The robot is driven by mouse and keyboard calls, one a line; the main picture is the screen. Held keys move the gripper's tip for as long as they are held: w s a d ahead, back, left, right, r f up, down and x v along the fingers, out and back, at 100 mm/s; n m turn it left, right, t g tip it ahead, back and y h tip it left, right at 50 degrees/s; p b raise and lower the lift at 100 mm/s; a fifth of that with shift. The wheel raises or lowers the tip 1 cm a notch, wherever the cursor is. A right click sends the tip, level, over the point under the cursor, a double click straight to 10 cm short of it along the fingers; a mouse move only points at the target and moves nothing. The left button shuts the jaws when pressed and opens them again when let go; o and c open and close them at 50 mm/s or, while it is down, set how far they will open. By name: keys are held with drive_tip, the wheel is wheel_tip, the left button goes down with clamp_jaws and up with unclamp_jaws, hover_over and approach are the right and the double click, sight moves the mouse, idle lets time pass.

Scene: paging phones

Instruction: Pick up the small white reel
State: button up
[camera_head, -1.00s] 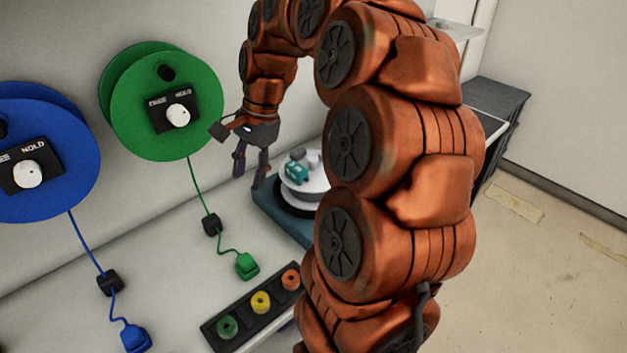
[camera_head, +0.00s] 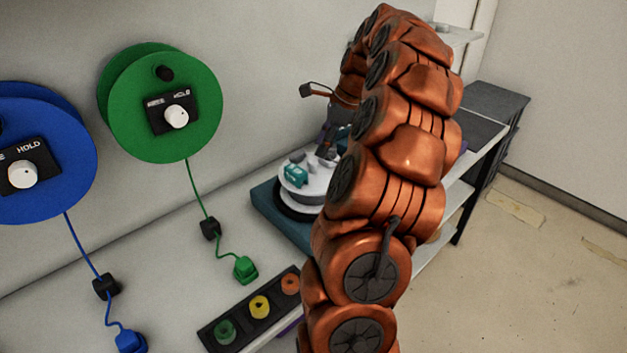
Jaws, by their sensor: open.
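A white round platform (camera_head: 291,190) sits on a dark teal base (camera_head: 266,210) on the bench, partly hidden by my arm. On it are a small teal item (camera_head: 296,175) and small pale pieces (camera_head: 298,157). I cannot tell whether one of these pale pieces is the small white reel; no separate white reel shows clearly. My gripper (camera_head: 326,150) is open, with its dark fingers pointing down just above the back of the platform. My arm hides part of the gripper, and I cannot tell whether the fingers touch anything.
A large green reel (camera_head: 135,115) and a large blue reel (camera_head: 60,160) hang on the wall, with cords to a green plug (camera_head: 245,269) and a blue plug (camera_head: 130,341). A black tray (camera_head: 244,329) holds green, yellow and orange rings. Open floor lies at right.

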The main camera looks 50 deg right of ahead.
sight(314, 160)
drive_tip(key=shift+p+x, duration=0.95)
drive_tip(key=shift+x, duration=2.15)
drive_tip(key=shift+a, duration=0.1)
clamp_jaws()
